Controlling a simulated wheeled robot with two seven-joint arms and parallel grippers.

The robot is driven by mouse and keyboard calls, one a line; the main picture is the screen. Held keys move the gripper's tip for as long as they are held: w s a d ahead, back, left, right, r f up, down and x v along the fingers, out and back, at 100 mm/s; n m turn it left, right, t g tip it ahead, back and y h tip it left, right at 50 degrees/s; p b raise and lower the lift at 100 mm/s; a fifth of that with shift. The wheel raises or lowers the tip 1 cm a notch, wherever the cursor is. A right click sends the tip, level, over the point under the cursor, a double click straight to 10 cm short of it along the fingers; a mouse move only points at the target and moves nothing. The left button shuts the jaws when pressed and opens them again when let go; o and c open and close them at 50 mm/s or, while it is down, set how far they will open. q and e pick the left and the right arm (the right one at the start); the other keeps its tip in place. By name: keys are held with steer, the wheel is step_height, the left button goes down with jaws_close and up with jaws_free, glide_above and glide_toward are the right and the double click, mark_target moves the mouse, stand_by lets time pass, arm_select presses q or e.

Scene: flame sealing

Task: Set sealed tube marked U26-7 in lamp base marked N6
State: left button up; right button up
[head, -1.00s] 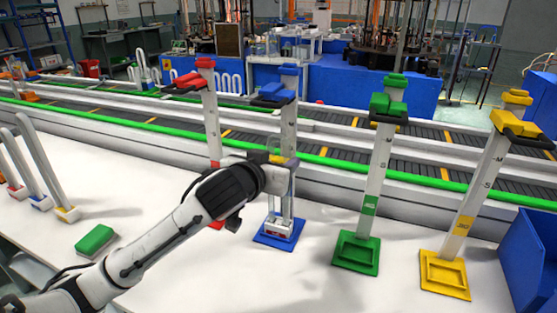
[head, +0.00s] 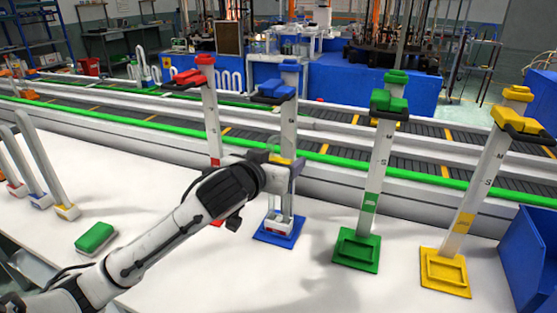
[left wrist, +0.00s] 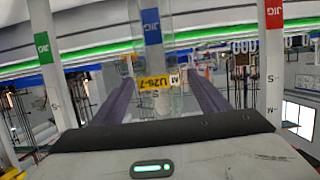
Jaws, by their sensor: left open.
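The tube marked U26-7 (left wrist: 155,83) is a clear tube with a yellow label, upright between my gripper's fingers in the left wrist view. In the head view its label (head: 283,160) shows in front of the blue-marked post. Its two legs come down to a small white and red base (head: 278,229) in the blue tray (head: 262,239). No N6 marking is readable, and I cannot tell how deep the legs sit. My left gripper (head: 280,164) is open, its fingers on either side of the tube's upper part. My right gripper is not in view.
Jig posts stand close by: red-marked (head: 211,120), green-marked (head: 378,165) and yellow-marked (head: 474,190). A green block (head: 95,237) lies on the white table. Several bent tubes stand at the left. A blue bin (head: 530,255) is at the right edge. A conveyor runs behind.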

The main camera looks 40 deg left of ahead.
arm_select(q)
steer(key=shift+s, duration=0.1)
steer(key=p+v, duration=0.2)
steer(key=v, duration=0.8)
steer(key=shift+s+d, duration=0.1)
